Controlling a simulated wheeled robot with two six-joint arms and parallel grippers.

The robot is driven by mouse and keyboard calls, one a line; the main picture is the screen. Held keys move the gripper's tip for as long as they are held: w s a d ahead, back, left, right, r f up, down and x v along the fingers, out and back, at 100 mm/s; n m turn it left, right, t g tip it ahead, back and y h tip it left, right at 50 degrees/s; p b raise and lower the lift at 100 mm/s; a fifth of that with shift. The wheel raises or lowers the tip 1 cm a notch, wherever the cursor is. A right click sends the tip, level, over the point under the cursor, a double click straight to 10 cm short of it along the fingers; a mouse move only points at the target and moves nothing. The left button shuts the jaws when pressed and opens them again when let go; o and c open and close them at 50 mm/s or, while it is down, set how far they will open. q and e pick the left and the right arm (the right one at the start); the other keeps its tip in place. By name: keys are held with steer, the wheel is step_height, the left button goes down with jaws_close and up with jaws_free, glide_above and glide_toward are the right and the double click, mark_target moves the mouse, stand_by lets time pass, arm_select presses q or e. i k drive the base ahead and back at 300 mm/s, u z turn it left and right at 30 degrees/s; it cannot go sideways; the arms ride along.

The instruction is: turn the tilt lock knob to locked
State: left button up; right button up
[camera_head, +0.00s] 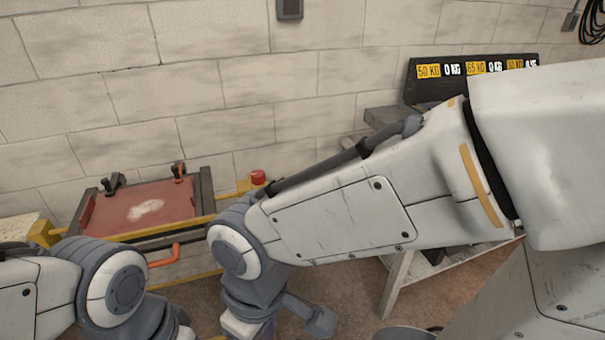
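A frame bench stands against the wall at left, with a red-brown panel (140,208) between dark side rails and yellow bars (215,217). A red round knob (258,177) sits at the right end of the bench, by a yellow bracket; I cannot tell whether it is the tilt lock knob or which way it is set. An orange-red bent handle (163,257) sits at the bench's front. My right arm crosses from the right and bends down in front of the bench. My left arm is at the lower left. I make out neither gripper's fingertips.
Two dark clamps (112,184) (179,172) stand on the bench's back edge. A dark board with weight labels (470,70) stands over a grey table at right, partly behind my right arm. Brown floor (350,290) shows between bench and table.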

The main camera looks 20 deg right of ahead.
mark_target(258, 176)
steer(key=z, duration=0.4)
steer(key=k, duration=0.45)
steer(key=u, duration=0.65)
steer(key=i, duration=1.5)
steer(key=z, duration=0.5)
